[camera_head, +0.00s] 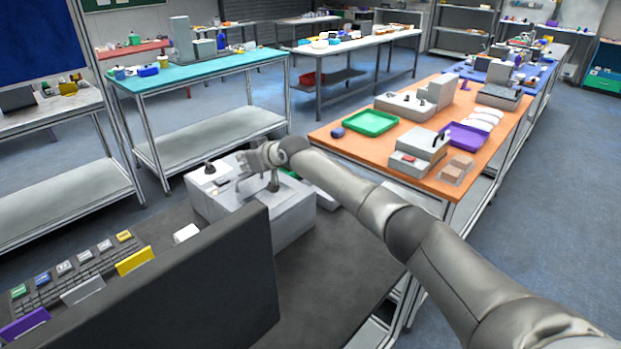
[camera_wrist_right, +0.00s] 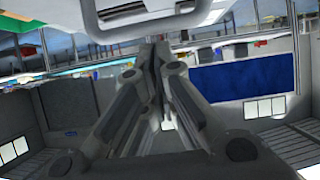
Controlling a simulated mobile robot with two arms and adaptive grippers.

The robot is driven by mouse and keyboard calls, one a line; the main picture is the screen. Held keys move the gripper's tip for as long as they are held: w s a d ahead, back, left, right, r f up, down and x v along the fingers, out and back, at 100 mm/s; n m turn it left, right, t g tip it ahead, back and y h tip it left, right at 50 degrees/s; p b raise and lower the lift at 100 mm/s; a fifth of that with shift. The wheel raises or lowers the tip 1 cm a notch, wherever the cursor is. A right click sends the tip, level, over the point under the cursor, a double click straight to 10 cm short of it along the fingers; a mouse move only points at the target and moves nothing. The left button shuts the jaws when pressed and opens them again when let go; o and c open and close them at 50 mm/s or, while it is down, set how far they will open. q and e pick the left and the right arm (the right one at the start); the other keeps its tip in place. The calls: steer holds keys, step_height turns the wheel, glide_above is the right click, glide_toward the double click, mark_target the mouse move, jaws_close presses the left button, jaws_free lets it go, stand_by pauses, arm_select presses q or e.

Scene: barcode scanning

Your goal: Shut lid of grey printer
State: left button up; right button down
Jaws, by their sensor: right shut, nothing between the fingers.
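The grey printer (camera_head: 292,217) is a pale grey box on the dark near table, behind the black monitor. Its top is partly covered by my right gripper (camera_head: 262,172), so I cannot tell how far its lid is open. My right arm reaches in from the right, and the gripper is over the printer's top, shut and empty. In the right wrist view the right gripper's fingers (camera_wrist_right: 156,48) meet at their tips, just below a pale grey rounded panel (camera_wrist_right: 150,14). Whether they touch the panel is unclear. My left gripper is not in view.
The black monitor (camera_head: 205,290) stands in front of the printer. A keyboard (camera_head: 75,268) with coloured cards lies to its left. An orange table (camera_head: 355,150) with a green tray (camera_head: 371,123) and other devices stands at the right. The dark tabletop right of the monitor is clear.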

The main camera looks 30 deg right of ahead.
steer(key=shift+w+f, duration=0.15)
steer(key=shift+f, duration=0.05)
stand_by(0.5)
